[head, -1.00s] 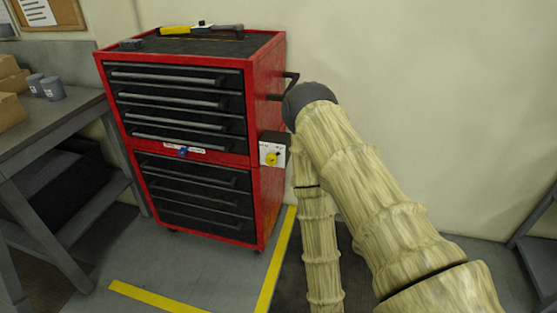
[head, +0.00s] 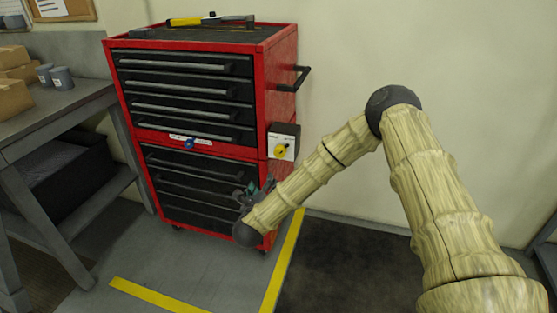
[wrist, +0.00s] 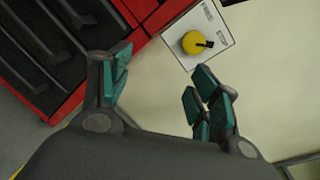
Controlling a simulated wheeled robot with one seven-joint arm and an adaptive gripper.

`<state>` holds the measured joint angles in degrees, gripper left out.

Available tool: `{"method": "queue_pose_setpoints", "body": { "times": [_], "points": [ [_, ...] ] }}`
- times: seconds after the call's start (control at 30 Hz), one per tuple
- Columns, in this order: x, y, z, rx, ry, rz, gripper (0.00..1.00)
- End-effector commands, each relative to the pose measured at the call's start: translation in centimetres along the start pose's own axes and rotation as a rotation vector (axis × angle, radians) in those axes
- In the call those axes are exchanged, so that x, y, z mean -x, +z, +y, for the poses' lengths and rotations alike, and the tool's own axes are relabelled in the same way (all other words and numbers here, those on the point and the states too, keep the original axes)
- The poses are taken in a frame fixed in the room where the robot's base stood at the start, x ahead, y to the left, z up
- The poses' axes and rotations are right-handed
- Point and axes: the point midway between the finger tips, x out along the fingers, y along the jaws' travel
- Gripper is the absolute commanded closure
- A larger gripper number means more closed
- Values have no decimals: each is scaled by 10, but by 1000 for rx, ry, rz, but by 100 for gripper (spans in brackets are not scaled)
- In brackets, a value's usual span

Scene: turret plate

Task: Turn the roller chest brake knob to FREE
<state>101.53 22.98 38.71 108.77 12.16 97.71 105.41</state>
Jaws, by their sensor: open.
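The red roller chest (head: 283,75) with black drawers stands against the wall. On its right side is a white plate (head: 290,133) with a round yellow knob (head: 281,151). My gripper (head: 256,188) is open and empty, below and left of the yellow knob. In the wrist view the knob appears beyond my gripper's teal-padded fingertips (wrist: 160,75), apart from them.
A black side handle (head: 293,79) sticks out above the knob plate. Tools (head: 210,20) lie on the chest top. A grey workbench (head: 60,108) with boxes and cups stands at left.

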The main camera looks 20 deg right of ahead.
Motion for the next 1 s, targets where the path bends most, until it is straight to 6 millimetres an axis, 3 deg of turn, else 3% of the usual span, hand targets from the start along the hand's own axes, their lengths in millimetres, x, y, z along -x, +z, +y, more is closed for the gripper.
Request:
{"method": "queue_pose_setpoints", "body": {
  "times": [0.1, 0.23, 0.47, 1.0],
  "points": [
    [-20, 15, -23, -170, -107, -9, 38],
    [-30, 24, -38, -267, -167, -17, 38],
    [-48, 27, -45, -291, -182, -21, 38],
    [-125, 26, -58, -288, -179, -21, 38]
  ]
}}
